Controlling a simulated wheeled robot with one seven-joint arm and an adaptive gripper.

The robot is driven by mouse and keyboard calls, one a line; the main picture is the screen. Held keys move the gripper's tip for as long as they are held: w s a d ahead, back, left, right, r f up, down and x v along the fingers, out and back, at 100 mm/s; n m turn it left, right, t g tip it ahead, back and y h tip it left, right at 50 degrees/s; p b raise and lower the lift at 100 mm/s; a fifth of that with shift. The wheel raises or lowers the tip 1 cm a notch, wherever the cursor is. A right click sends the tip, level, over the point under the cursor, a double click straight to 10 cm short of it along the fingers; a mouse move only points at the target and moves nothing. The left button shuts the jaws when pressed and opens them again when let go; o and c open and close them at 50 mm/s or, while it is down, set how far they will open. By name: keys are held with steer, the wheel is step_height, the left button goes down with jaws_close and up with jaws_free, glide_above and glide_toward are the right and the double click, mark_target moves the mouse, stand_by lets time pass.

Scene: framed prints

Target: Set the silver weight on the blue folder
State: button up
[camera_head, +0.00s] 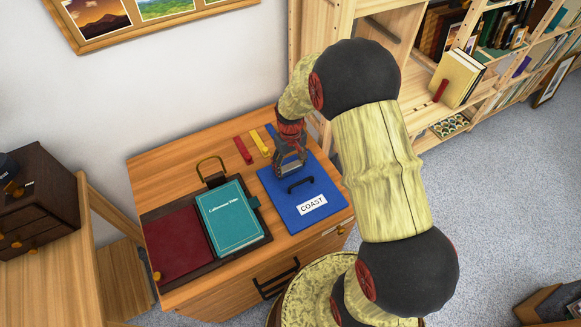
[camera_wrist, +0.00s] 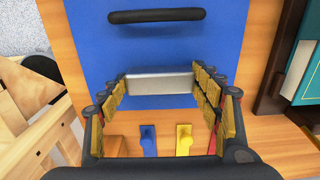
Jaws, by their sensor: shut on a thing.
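The silver weight (camera_wrist: 160,82) is a small grey metal block, held between the fingers of my gripper (camera_wrist: 160,84) in the wrist view. In the head view my gripper (camera_head: 290,166) is over the upper part of the blue folder (camera_head: 328,222), which lies flat on the wooden cabinet top. The folder has a black handle and a white label reading COAST. It also fills the middle of the wrist view (camera_wrist: 160,48), behind the weight. I cannot tell whether the weight touches the folder.
Red (camera_head: 243,150), yellow (camera_head: 259,144) and blue strips lie behind the folder. A teal book (camera_head: 229,219) rests on a dark brown and red case (camera_head: 180,245) to the left. A wooden bookshelf (camera_head: 440,105) stands right of the cabinet.

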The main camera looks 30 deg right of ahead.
steer(key=o, duration=1.6)
step_height(320, 180, up, 12)
steer(key=p, duration=0.4)
step_height(320, 180, up, 10)
steer(key=r+t, duration=0.1)
glide_above(290, 166)
steer(key=s+a, duration=0.2)
steer(key=a, duration=0.1)
steer(key=s+a+r+t, duration=0.2)
steer(key=s+a+r, duration=0.1)
steer(key=s+r, duration=0.4)
steer(key=s+a+r+t, duration=0.2)
steer(key=s+a+r, duration=0.2)
steer(key=s+r, duration=0.3)
steer(key=s, duration=0.5)
steer(key=shift+s+r+t, duration=0.25)
steer(key=shift+t, duration=0.05)
steer(key=shift+a, duration=0.1)
